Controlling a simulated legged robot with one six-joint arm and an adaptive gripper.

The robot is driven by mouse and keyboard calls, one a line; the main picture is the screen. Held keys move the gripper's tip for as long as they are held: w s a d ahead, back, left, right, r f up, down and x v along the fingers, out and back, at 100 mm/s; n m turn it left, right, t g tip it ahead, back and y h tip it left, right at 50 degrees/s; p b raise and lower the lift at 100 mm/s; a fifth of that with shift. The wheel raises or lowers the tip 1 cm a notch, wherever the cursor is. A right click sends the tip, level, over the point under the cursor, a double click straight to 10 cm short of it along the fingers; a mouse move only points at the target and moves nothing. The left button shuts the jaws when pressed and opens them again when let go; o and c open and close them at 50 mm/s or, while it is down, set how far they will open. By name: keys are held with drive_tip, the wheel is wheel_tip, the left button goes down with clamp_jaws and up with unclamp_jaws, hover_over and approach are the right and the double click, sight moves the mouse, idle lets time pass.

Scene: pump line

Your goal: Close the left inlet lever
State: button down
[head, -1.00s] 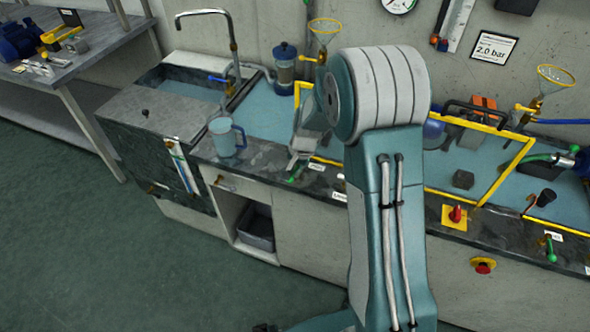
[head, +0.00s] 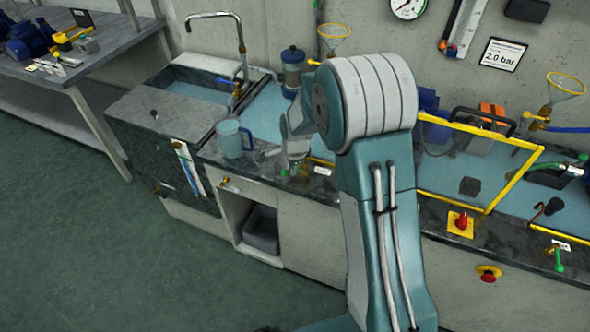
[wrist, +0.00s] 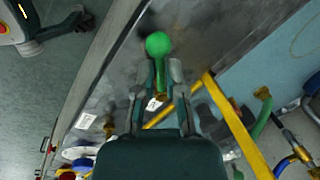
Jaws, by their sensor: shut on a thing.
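The left inlet lever (wrist: 158,44) has a green ball knob and a green stem that runs down between my fingers in the wrist view. My gripper (wrist: 158,78) is shut on the stem, with one finger on each side and the knob beyond the fingertips. In the head view, my gripper (head: 297,165) is low at the front edge of the worktop, beside a small white label, and mostly hides the lever. The lever's exact angle is hard to tell.
A blue jug (head: 232,139) stands left of my gripper, near the sink (head: 190,88). A yellow frame (head: 512,182) rises to the right, and its bar (wrist: 240,125) passes close to my gripper. Another green lever (head: 558,262) and a red switch (head: 461,222) are farther right.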

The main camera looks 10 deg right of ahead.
drive_tip(key=m, duration=0.1)
drive_tip(key=w+m, duration=0.1)
drive_tip(key=m, duration=0.2)
drive_tip(key=shift+w+a+f+m+h, duration=0.15)
drive_tip(key=shift+w+m+h, duration=0.15)
drive_tip(key=shift+h, duration=0.1)
drive_tip(key=shift+w+d+m+h, duration=0.15)
drive_tip(key=shift+w+m, duration=0.2)
drive_tip(key=shift+m, duration=0.6)
drive_tip(key=shift+w+d+m+h, duration=0.15)
drive_tip(key=shift+w+m, duration=0.15)
drive_tip(key=shift+m, duration=0.65)
drive_tip(key=shift+w, duration=0.1)
drive_tip(key=c, duration=0.7)
unclamp_jaws()
drive_tip(key=shift+a, duration=0.1)
drive_tip(key=shift+w+v, duration=0.15)
drive_tip(key=shift+v, duration=2.85)
drive_tip(key=shift+w+v, duration=0.15)
drive_tip(key=shift+v, duration=2.85)
drive_tip(key=shift+a, duration=0.2)
